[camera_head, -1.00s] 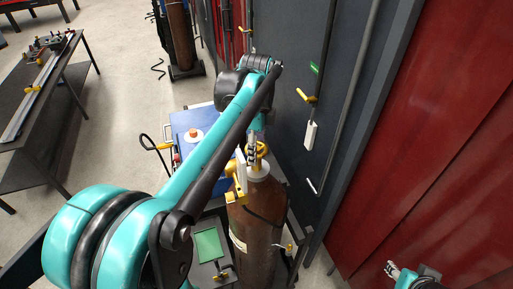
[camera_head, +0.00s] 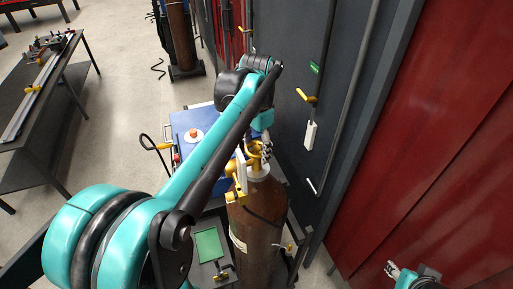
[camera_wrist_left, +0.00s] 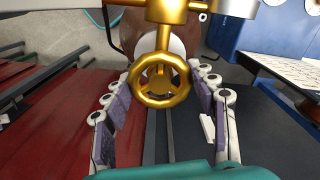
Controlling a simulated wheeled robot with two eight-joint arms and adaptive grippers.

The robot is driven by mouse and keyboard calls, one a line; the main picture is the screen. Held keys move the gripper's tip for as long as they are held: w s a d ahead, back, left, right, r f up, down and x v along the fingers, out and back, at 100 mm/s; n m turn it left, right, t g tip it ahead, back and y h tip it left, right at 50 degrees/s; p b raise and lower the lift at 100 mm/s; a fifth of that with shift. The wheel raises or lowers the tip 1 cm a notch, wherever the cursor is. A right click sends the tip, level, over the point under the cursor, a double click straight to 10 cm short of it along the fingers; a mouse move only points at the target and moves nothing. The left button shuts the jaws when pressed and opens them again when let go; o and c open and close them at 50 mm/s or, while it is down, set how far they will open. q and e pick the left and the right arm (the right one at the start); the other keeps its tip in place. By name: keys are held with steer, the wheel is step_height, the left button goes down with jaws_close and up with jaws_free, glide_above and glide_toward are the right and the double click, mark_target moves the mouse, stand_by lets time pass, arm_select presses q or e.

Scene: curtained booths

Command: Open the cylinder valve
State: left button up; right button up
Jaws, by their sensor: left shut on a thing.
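The brown gas cylinder (camera_head: 256,235) stands upright at the centre of the head view, with a brass-yellow valve (camera_head: 254,160) on top. In the left wrist view the valve's round golden handwheel (camera_wrist_left: 136,92) faces the camera, with its stem behind. My left gripper (camera_head: 266,150) is at the handwheel; in the wrist view its padded fingers (camera_wrist_left: 160,88) stand at the left and right of the rim, shut on it. My right gripper (camera_head: 391,268) is at the lower right, away from the cylinder; its opening is too small to judge.
A red curtain (camera_head: 425,165) is farther right. A blue machine (camera_head: 186,122) is behind my left arm. A dark workbench (camera_head: 40,105) is at left, with open floor between.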

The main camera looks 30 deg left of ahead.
mark_target(256, 148)
arm_select(q)
steer(key=n, duration=0.4)
steer(key=shift+n, duration=0.3)
steer(key=n, duration=0.4)
steer(key=shift+n, duration=0.4)
steer(key=o, duration=1.2)
steer(key=shift+c, duration=0.2)
steer(key=shift+r, duration=0.1)
step_height(256, 148, up, 12)
